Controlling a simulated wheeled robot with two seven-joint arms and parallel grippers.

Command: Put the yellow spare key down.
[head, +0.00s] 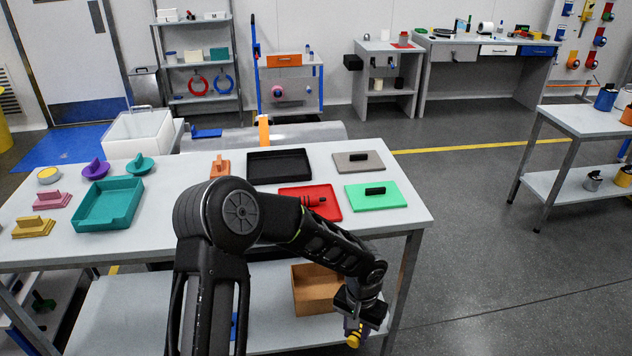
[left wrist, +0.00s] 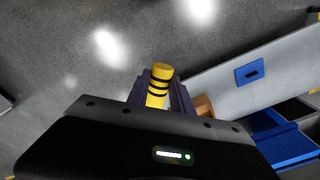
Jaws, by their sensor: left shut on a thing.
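My left gripper (head: 360,318) is at the lower middle of the head view, low beside the front right part of the table. It is shut on the yellow spare key (head: 354,340). In the left wrist view the yellow spare key (left wrist: 157,86) is a yellow round piece with dark bands, sticking out between the fingers of my left gripper (left wrist: 162,92). Its lower part is hidden by the gripper. My right gripper is not in view.
The grey table (head: 150,212) holds a teal tray (head: 108,203), a black tray (head: 279,166), a red tray (head: 324,197) and a green plate (head: 376,195). An orange-brown box (head: 316,289) stands on the lower shelf (head: 280,332), left of the gripper.

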